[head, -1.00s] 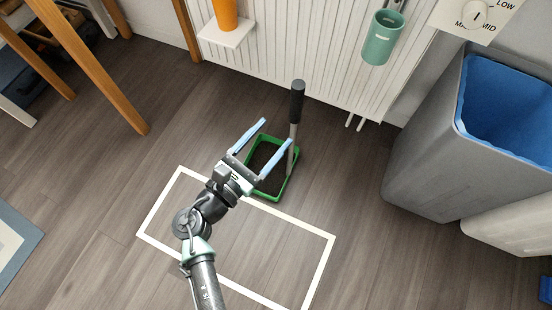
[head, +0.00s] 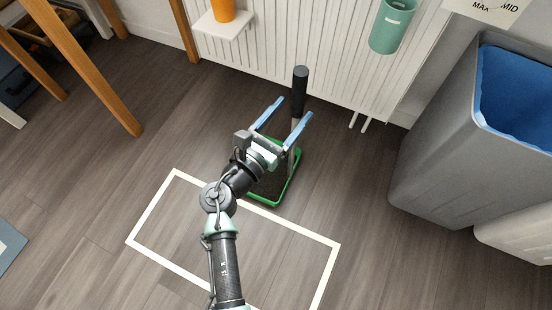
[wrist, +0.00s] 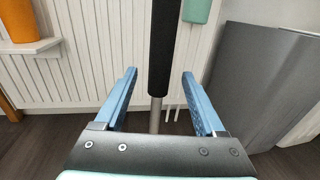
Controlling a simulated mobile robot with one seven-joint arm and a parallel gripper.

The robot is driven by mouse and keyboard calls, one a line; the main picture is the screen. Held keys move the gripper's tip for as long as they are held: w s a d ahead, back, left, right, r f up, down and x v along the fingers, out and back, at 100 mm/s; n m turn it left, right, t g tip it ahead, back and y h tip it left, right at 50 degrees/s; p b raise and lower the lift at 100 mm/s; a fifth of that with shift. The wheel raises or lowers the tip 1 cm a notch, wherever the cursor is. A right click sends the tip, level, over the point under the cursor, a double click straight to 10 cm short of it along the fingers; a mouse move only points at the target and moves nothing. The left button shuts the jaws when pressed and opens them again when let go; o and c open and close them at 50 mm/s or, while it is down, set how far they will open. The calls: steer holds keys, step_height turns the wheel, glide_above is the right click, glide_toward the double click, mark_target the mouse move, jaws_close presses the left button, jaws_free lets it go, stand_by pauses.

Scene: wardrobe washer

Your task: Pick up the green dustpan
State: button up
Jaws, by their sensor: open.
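The green dustpan (head: 284,190) stands on the wooden floor in front of the white ribbed radiator, with its long handle upright. The handle has a grey shaft and a black grip (head: 300,88). In the head view my gripper (head: 290,110) is above the pan, its blue fingers open and partly covering the shaft. I cannot tell whether either finger touches the handle. My arm hides part of the pan.
The radiator (head: 300,50) rises behind the dustpan, with a teal cup (head: 392,25) and an orange object (head: 222,10) on it. A grey bin with a blue liner (head: 440,140) is at right. A white outlined rectangle (head: 290,226) marks clear floor in front.

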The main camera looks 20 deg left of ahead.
mark_target(293, 109)
steer(key=shift+b+x, duration=0.55)
steer(key=shift+x, duration=1.05)
steer(key=shift+c, duration=0.4)
steer(key=shift+a, duration=0.1)
jaws_close()
steer(key=shift+r, duration=0.1)
